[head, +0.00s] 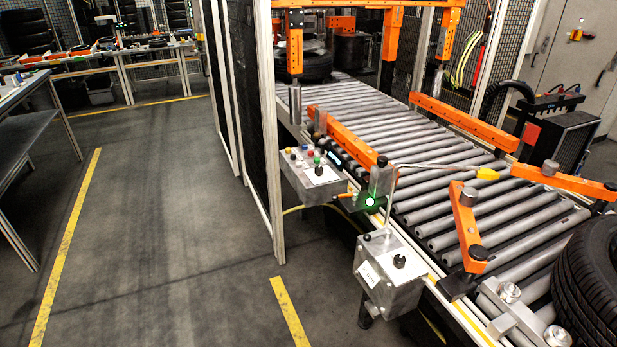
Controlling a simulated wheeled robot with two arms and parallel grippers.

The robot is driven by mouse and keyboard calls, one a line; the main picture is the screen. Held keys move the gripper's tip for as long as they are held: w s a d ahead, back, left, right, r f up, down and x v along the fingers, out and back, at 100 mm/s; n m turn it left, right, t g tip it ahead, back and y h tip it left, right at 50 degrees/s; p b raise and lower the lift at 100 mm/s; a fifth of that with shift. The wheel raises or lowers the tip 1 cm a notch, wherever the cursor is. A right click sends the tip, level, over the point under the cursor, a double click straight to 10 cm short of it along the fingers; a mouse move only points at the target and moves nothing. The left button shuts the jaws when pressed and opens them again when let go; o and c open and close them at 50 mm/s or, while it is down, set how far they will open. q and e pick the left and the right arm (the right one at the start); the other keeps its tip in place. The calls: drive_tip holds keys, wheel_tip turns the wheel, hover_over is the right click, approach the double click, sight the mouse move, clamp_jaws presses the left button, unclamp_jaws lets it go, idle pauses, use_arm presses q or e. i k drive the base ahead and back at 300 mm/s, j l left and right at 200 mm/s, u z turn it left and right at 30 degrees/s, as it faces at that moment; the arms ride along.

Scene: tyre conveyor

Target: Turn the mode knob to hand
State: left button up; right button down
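A grey metal box (388,275) stands on a post at the near side of the conveyor. A black knob (399,261) sits on its top face, and a small dark part is at its upper left corner. A pale label with dark writing is on its left part; I cannot read it. A second grey control panel (313,178) farther back carries several coloured buttons and a black knob (319,170). I cannot tell which knob is the mode knob or which way either points. Neither of my grippers is in view.
The roller conveyor (440,190) runs along the right, with orange guide arms (467,228) and a tyre (592,275) at the near right. A mesh fence (250,110) stands left of the panel. The floor (165,230) is clear.

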sight(318, 171)
drive_tip(key=i+l, duration=0.15)
drive_tip(key=i, duration=0.3)
drive_tip(key=i+l+u, duration=0.1)
drive_tip(key=i, duration=0.3)
drive_tip(key=i+l, duration=0.2)
drive_tip(key=i, duration=0.25)
drive_tip(key=i+l+u, duration=0.1)
drive_tip(key=i, duration=0.35)
